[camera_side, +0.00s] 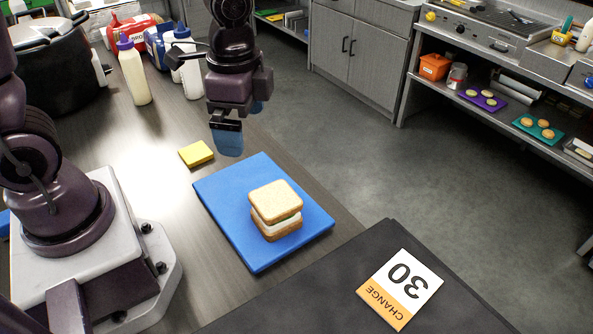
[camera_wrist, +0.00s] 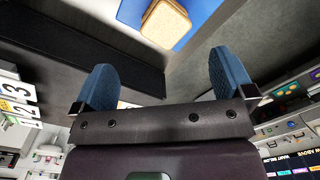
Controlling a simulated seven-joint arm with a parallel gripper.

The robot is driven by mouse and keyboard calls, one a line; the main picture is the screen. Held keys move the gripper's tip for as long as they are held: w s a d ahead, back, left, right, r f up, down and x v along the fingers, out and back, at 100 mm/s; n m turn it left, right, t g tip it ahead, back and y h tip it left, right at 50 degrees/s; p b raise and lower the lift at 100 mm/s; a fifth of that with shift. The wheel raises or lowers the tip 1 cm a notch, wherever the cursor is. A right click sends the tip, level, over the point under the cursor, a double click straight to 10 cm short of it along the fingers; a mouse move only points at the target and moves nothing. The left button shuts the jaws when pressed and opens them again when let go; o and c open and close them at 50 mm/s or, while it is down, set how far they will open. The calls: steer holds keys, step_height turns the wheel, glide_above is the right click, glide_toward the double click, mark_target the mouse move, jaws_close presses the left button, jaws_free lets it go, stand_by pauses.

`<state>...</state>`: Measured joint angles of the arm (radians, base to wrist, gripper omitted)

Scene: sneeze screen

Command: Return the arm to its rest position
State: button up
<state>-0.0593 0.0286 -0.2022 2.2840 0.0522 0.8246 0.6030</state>
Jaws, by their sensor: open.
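My gripper (camera_side: 228,143) hangs above the counter behind the blue cutting board (camera_side: 228,235) in the side view. In the wrist view its two blue fingertips (camera_wrist: 163,85) are wide apart with nothing between them. A sandwich (camera_side: 276,208) sits on the cutting board, with white bread on top and bottom and a white filling with a bit of green. The sandwich (camera_wrist: 166,22) and part of the board (camera_wrist: 203,12) also show at the top of the wrist view. My gripper is apart from both.
A yellow sponge-like block (camera_side: 196,154) lies on the counter left of my gripper. Squeeze bottles (camera_side: 134,72), red and blue packages and a large dark pot (camera_side: 62,70) stand at the back left.

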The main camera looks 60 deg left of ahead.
steer(key=s+a+r+n+t, duration=0.3)
steer(key=s+r+n+t, duration=0.2)
steer(key=s+r+n, duration=0.3)
step_height(320, 180, up, 4)
steer(key=shift+a+f+n, duration=0.15)
steer(key=shift+f+n, duration=0.1)
steer(key=shift+n, duration=0.25)
